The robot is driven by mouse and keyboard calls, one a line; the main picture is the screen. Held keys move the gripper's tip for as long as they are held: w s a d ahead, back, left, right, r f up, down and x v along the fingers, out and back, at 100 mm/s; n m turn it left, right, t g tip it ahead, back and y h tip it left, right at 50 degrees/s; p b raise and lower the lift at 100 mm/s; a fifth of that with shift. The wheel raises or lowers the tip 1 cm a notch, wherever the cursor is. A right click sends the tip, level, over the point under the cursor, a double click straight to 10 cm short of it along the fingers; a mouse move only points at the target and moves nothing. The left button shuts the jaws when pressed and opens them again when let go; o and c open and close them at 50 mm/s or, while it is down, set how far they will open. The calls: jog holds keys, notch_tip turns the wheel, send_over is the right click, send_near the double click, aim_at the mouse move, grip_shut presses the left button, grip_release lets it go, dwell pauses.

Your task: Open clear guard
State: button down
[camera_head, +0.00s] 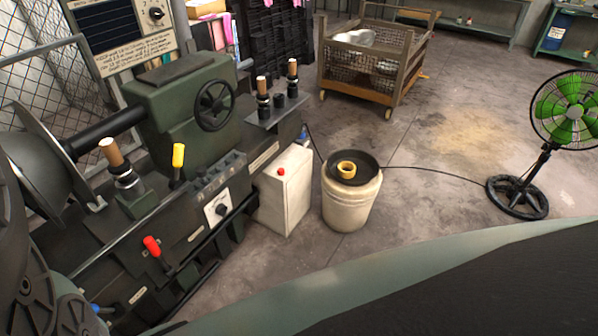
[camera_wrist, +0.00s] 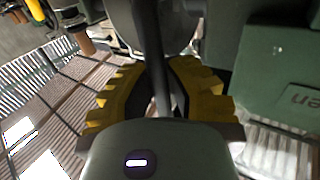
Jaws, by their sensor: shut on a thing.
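In the wrist view my gripper (camera_wrist: 163,80) has its yellow-and-black fingers closed around a dark upright bar (camera_wrist: 152,35). The bar runs up from between the fingers to the top of the picture. I cannot tell for sure whether it is part of the clear guard; no transparent panel stands out clearly in either view. In the head view the green spinning lathe (camera_head: 185,105) stands at the left, with a grey conical bowl form (camera_head: 45,160) at its left end. My gripper does not show in the head view.
A white container (camera_head: 287,190) and a cream bucket (camera_head: 350,205) stand beside the lathe. A wire-sided crate (camera_head: 365,70) is behind, and a green-bladed fan (camera_head: 565,105) is at the right. The floor between them is open. Yellow and red lathe levers stick out.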

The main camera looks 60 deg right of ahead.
jog(key=shift+a, duration=0.35)
jog(key=c, duration=0.9)
grip_release()
jog(key=shift+c, duration=0.2)
jog(key=shift+s, duration=0.1)
jog(key=v, duration=1.2)
jog(key=shift+d, duration=0.1)
